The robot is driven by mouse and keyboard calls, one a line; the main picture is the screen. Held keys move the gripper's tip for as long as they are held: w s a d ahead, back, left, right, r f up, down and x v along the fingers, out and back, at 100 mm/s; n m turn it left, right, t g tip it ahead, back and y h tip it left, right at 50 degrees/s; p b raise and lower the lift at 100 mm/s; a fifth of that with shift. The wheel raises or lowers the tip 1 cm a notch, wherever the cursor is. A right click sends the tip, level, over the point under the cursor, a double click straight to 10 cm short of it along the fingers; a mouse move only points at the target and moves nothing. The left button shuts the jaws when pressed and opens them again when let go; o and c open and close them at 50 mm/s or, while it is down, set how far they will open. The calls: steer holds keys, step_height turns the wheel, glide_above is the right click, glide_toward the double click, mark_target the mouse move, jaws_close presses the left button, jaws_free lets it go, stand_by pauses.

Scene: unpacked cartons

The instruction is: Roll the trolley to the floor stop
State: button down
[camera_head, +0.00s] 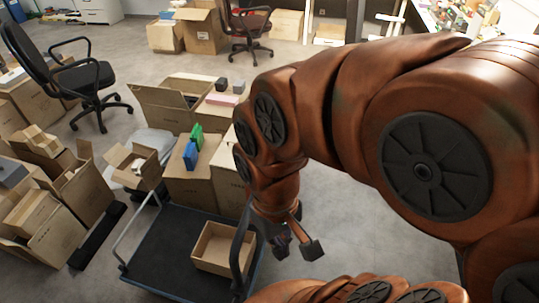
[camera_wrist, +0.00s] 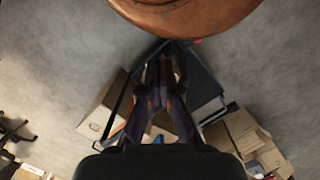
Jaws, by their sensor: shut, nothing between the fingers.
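The trolley has a dark flat deck (camera_head: 160,255) with a thin metal hoop at its left end and a dark upright handle (camera_head: 242,238) at its right end. An open, shallow carton (camera_head: 222,248) sits on the deck by that handle. My gripper (camera_head: 291,246) hangs just right of the handle, shut and empty. I cannot tell whether it touches the handle. In the wrist view, my gripper (camera_wrist: 160,98) points down with part of the trolley (camera_wrist: 203,88) behind its fingers. I cannot make out a floor stop in either view.
Cartons (camera_head: 190,180) stand close behind the trolley, with blue and green items on top. More open cartons (camera_head: 75,205) crowd the left. Office chairs (camera_head: 85,75) stand farther back. Bare grey floor (camera_head: 345,220) lies right of the trolley, partly hidden by my arm.

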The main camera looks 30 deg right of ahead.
steer(key=shift+w, duration=0.1)
steer(key=w+a+m+y+b, duration=0.1)
steer(key=w+m+y+b, duration=0.35)
steer(key=w, duration=1.05)
steer(key=w+d+f+m+t+y+b, duration=0.1)
steer(key=w+d+f+m, duration=0.1)
steer(key=w+d, duration=0.3)
steer(key=w+d+f+m+t+y+b, duration=0.1)
steer(key=w+d+f+m, duration=0.2)
steer(key=w+d+m, duration=0.2)
steer(key=w+d+f+m+t+y+b, duration=0.1)
steer(key=w+d+f+m, duration=0.2)
steer(key=w+d+m, duration=0.1)
steer(key=shift+w+d+f+m+t+b, duration=0.1)
steer(key=shift+w+d+m+t+b, duration=0.15)
steer(key=shift+d, duration=0.3)
steer(key=shift+w+d+f+t+b, duration=0.15)
steer(key=shift+w+d, duration=0.15)
steer(key=shift+d, duration=0.25)
steer(key=s+d+f+m+t+b, duration=0.1)
steer(key=d+f+m, duration=0.3)
steer(key=d, duration=0.6)
steer(key=d+f+m+t+b, duration=0.1)
steer(key=d+f+m+t, duration=0.1)
steer(key=d+f+m, duration=0.3)
steer(key=d+f, duration=0.3)
steer(key=d, duration=0.2)
steer(key=shift+s+d+f+b, duration=0.25)
steer(key=shift+s+d+b, duration=0.05)
steer(key=shift+s+d, duration=0.05)
